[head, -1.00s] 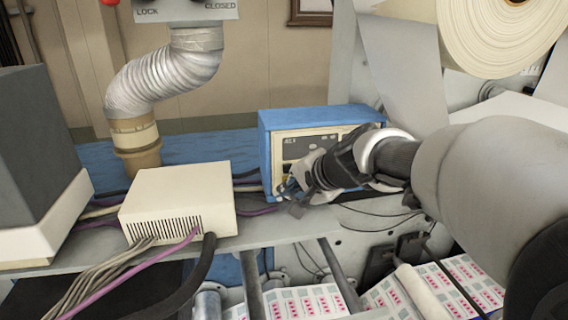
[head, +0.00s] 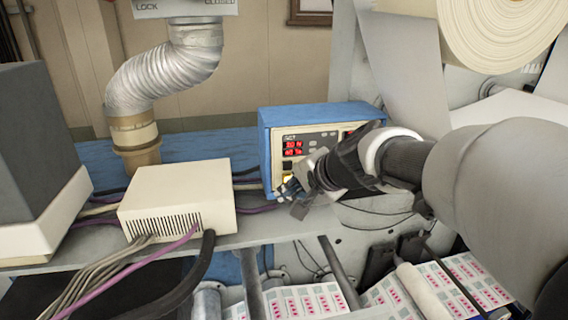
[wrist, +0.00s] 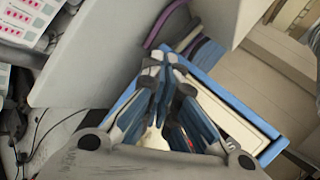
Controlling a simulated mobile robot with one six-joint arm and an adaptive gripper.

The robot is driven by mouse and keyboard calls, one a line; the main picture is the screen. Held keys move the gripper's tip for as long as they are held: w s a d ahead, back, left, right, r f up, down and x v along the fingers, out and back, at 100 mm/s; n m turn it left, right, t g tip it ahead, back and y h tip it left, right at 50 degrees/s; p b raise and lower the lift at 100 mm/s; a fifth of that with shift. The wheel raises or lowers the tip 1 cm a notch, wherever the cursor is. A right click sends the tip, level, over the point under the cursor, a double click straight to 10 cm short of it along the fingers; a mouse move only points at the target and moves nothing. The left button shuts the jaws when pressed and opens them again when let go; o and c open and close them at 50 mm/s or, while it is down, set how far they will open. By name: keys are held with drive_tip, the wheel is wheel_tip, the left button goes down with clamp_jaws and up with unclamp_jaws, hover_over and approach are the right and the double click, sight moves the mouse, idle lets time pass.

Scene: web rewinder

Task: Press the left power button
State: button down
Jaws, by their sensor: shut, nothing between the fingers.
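The blue control box (head: 264,150) with a cream front panel stands on the bench in the middle of the head view. A small yellow patch, perhaps the left power button (head: 287,178), shows low on the panel beside my fingers; the gripper covers most of this area. My gripper (head: 287,190) is shut and empty, in front of the panel's lower left part. I cannot tell whether it touches the panel. In the wrist view the closed fingers (wrist: 162,62) lie across the box's blue frame (wrist: 232,98).
A cream vented box (head: 178,200) with cables sits to the left. A silver flexible duct (head: 165,70) rises behind it. A large paper roll (head: 500,35) hangs at the upper right. Printed web (head: 300,302) runs below the bench.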

drive_tip(key=s+b, duration=0.1)
drive_tip(key=s, duration=0.2)
drive_tip(key=s+d, duration=0.1)
drive_tip(key=s, duration=0.1)
drive_tip(key=shift+s+d+b, duration=0.1)
drive_tip(key=shift+s+b, duration=0.25)
drive_tip(key=shift+s, duration=0.05)
idle(0.3)
drive_tip(key=s+d+f+n+g+h, duration=0.1)
drive_tip(key=s+d+f+n+h, duration=0.3)
drive_tip(key=s, duration=0.7)
drive_tip(key=s+d+f+n+g+h, duration=0.1)
drive_tip(key=s+d+f+n, duration=0.35)
drive_tip(key=s, duration=0.65)
wheel_tip(320, 180, down, 24)
drive_tip(key=s+d+g+b, duration=0.1)
drive_tip(key=s+d+b, duration=0.1)
drive_tip(key=b, duration=2)
drive_tip(key=shift+s+g, duration=0.3)
